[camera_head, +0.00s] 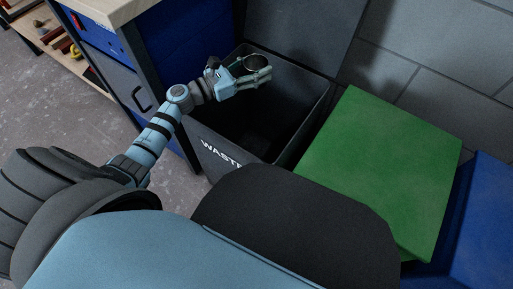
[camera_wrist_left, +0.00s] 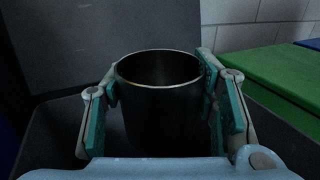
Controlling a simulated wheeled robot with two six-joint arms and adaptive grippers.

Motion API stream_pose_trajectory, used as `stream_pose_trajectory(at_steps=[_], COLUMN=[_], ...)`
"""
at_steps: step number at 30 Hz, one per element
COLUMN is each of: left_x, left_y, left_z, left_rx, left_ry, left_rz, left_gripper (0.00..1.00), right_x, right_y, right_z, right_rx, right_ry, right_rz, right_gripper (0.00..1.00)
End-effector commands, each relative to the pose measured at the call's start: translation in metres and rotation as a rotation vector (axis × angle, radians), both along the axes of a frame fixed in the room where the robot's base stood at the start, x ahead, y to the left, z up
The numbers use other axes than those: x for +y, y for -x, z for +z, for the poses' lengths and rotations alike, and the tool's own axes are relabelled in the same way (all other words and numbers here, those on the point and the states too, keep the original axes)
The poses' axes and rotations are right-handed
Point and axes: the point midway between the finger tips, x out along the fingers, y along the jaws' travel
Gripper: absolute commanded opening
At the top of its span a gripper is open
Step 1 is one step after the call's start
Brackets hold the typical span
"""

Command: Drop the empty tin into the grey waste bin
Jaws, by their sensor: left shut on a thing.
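My left gripper (camera_head: 262,76) is over the mouth of the open grey waste bin (camera_head: 286,158), near its back left part. It is shut on the empty tin (camera_head: 254,63), a dark open-topped can. In the left wrist view the tin (camera_wrist_left: 160,105) stands upright between the two teal-padded fingers of the gripper (camera_wrist_left: 160,110), and its inside looks empty. The bin's raised lid (camera_wrist_left: 100,50) is behind it. The bin's dark inside is visible below, but its floor is too dark to make out. My right gripper is not in view.
A green-lidded bin (camera_head: 375,165) stands right of the waste bin, with a blue one (camera_head: 488,220) beyond. A workbench (camera_head: 112,14) with a blue cabinet stands to the left. A grey block wall (camera_head: 440,50) is behind.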

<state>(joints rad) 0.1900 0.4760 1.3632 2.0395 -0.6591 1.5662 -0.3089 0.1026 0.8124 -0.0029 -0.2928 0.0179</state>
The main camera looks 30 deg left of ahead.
Motion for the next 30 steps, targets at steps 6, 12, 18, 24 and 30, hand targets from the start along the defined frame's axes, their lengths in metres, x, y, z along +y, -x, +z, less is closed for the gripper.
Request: stream_pose_trajectory(at_steps=[6,12,18,24,30], left_x=[0.0,0.0,0.004,0.029,0.056], left_y=[0.0,0.0,0.006,0.046,0.089], left_z=[0.0,0.0,0.0,-0.002,-0.002], left_rx=[0.0,0.0,0.001,0.006,0.006], left_ry=[0.0,0.0,-0.001,-0.005,-0.005], left_rz=[0.0,0.0,0.001,-0.002,-0.002], left_gripper=[0.75,0.76,0.76,0.76,0.76], right_x=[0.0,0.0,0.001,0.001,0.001], right_y=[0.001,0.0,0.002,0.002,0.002], right_z=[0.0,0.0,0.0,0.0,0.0], right_rx=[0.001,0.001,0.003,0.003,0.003], right_ry=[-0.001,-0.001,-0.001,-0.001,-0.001], right_rz=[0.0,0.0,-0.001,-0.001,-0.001], right_gripper=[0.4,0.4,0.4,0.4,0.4])
